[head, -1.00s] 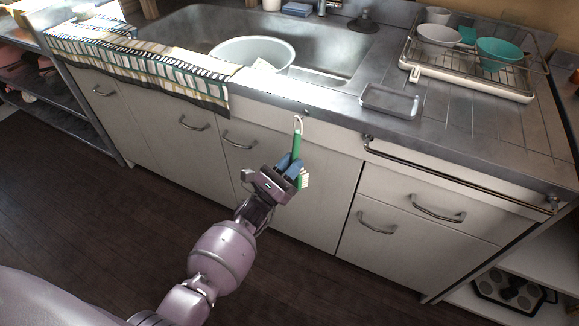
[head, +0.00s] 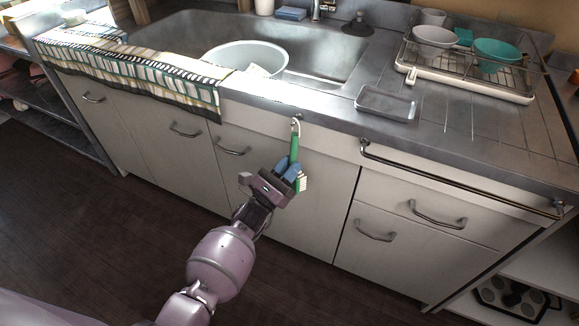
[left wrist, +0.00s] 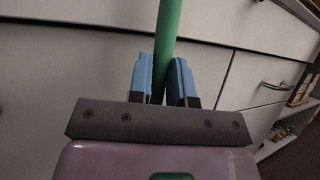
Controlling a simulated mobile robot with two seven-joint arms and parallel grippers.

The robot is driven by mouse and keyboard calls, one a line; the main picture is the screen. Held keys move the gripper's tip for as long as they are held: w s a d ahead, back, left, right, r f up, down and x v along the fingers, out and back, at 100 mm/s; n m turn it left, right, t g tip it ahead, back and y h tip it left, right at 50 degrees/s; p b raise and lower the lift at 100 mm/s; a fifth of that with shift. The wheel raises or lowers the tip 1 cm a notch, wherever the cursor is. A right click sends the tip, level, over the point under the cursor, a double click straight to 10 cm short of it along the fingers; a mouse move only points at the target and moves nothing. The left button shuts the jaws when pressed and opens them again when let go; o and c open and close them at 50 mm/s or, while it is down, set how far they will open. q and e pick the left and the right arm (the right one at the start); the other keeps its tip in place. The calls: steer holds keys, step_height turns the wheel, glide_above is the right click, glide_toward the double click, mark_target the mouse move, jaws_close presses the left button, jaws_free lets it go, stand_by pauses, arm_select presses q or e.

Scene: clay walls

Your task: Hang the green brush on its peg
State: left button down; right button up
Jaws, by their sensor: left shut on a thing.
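The green brush (head: 294,150) is upright in front of the cabinet face below the sink, with a pale loop at its top and white bristles low on its right side. The loop is at the small peg (head: 298,117) under the counter edge; I cannot tell whether it is over the peg or only in front of it. My left gripper (head: 290,171) is shut on the brush handle. In the left wrist view the blue fingers (left wrist: 164,80) stand on both sides of the green handle (left wrist: 168,35). My right gripper is not in view.
A metal rail (head: 450,183) runs along the counter front to the right. Drawer handles (head: 232,151) stick out nearby. A striped towel (head: 140,70) hangs over the edge at left. A small tray (head: 386,104) and a dish rack (head: 470,81) stand on the counter.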

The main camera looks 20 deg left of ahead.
mark_target(290, 160)
arm_select(q)
steer(key=c, duration=1)
jaws_free()
steer(key=shift+o, duration=0.2)
step_height(290, 160, up, 4)
steer(key=shift+w+r+p, duration=0.1)
steer(key=shift+r+p, duration=0.05)
steer(key=shift+p, duration=0.55)
step_height(290, 160, up, 14)
steer(key=p, duration=0.4)
steer(key=shift+r, duration=0.1)
steer(key=shift+r+p, duration=0.4)
steer(key=shift+r, duration=0.35)
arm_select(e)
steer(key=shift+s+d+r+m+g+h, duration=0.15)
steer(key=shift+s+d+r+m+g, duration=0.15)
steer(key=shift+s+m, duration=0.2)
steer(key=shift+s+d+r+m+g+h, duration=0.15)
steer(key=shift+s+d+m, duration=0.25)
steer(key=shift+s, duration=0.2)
